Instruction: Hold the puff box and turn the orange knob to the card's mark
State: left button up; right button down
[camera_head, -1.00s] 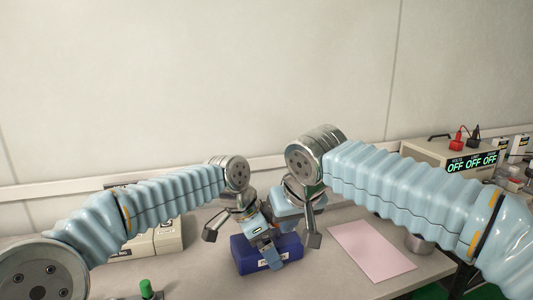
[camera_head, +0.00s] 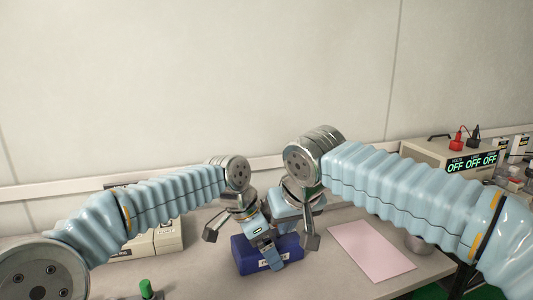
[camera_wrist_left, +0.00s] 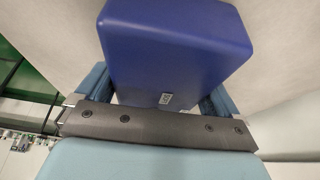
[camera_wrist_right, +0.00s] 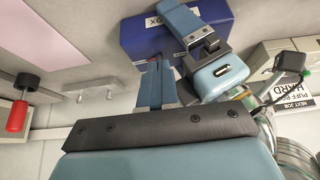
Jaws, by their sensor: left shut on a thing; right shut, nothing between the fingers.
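The puff box (camera_head: 252,262) is a dark blue box with a white label, standing on the bench in the middle of the head view. My left gripper (camera_head: 273,256) is shut on it; the left wrist view shows the blue box (camera_wrist_left: 175,45) between the fingers. My right gripper (camera_wrist_right: 155,84) is shut and empty, its fingertips close to the box (camera_wrist_right: 148,40) in the right wrist view; I cannot tell whether they touch. A white card (camera_wrist_right: 291,97) reading "NEXT JOB" and "HARD" shows at the right of that view, partly cut off.
A power supply (camera_head: 448,157) reading OFF stands at the back right. Beige boxes (camera_head: 166,236) are behind my left arm. A green-topped object (camera_head: 147,289) is at front left.

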pick_arm(q)
jog(key=shift+w, duration=0.1)
pick_arm(e)
notch_tip(320, 180, up, 6)
dwell(0.4)
jog(key=shift+s, duration=0.1)
pick_arm(q)
jog(key=o, duration=0.9)
